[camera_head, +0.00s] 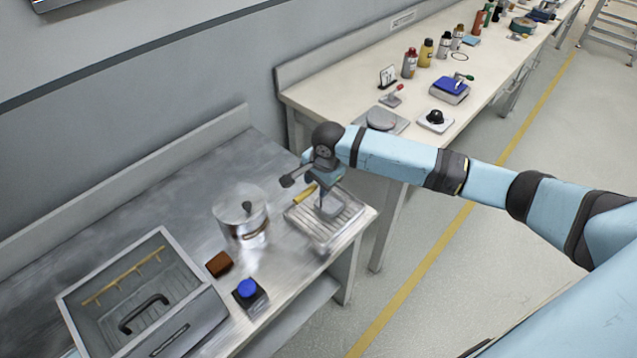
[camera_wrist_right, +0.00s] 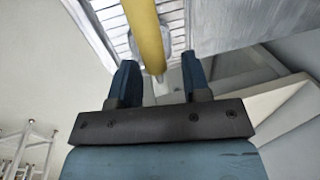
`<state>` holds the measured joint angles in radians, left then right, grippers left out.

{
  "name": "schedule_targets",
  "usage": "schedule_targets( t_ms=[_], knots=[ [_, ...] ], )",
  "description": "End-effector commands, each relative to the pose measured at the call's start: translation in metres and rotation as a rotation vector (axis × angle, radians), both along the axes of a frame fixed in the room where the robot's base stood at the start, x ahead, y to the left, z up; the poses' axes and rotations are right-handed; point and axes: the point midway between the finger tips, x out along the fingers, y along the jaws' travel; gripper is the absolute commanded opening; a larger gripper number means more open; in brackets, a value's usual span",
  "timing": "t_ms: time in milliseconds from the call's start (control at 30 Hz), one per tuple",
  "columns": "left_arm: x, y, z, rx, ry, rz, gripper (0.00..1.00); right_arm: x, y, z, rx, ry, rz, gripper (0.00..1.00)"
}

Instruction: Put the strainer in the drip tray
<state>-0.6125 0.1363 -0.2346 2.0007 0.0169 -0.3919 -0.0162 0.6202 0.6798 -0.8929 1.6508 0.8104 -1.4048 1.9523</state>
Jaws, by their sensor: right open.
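The drip tray (camera_head: 346,222) is a pale metal tray with a slatted top at the right end of the steel counter. The strainer shows mainly as a yellow handle (camera_head: 304,194) at the tray's left edge; its bowl is largely hidden by my right gripper. My right gripper (camera_head: 327,207) points down over the tray. In the right wrist view, the yellow handle (camera_wrist_right: 146,32) runs between the open fingers (camera_wrist_right: 160,68), with slats behind it. I cannot tell whether the handle touches a finger. My left gripper is out of view.
A lidded metal pot (camera_head: 240,212) stands left of the tray. A brown block (camera_head: 219,264), a blue button box (camera_head: 249,293) and an open grey bin (camera_head: 175,330) are on the same counter. A white bench (camera_head: 330,96) with bottles and small devices stands behind.

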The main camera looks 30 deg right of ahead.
Motion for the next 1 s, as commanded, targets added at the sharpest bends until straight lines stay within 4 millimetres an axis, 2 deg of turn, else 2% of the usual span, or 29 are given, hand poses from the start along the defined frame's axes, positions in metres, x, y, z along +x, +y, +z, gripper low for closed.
schedule_targets(
  t_ms=[167, 400, 600, 767, 1000],
  knots=[
    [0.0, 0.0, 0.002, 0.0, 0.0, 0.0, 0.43, -0.004, -0.002, 0.025, 0.0, -0.002, 0.001, 0.44],
    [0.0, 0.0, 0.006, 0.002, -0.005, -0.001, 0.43, -0.013, -0.005, 0.077, 0.001, -0.003, 0.001, 0.44],
    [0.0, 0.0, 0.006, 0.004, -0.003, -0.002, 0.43, -0.019, -0.007, 0.107, 0.001, -0.002, -0.001, 0.44],
    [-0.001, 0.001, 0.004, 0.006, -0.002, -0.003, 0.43, -0.021, -0.008, 0.116, 0.0, 0.0, -0.001, 0.44],
    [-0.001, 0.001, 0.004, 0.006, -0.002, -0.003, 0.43, -0.022, -0.008, 0.118, 0.0, 0.0, -0.001, 0.44]
  ],
)
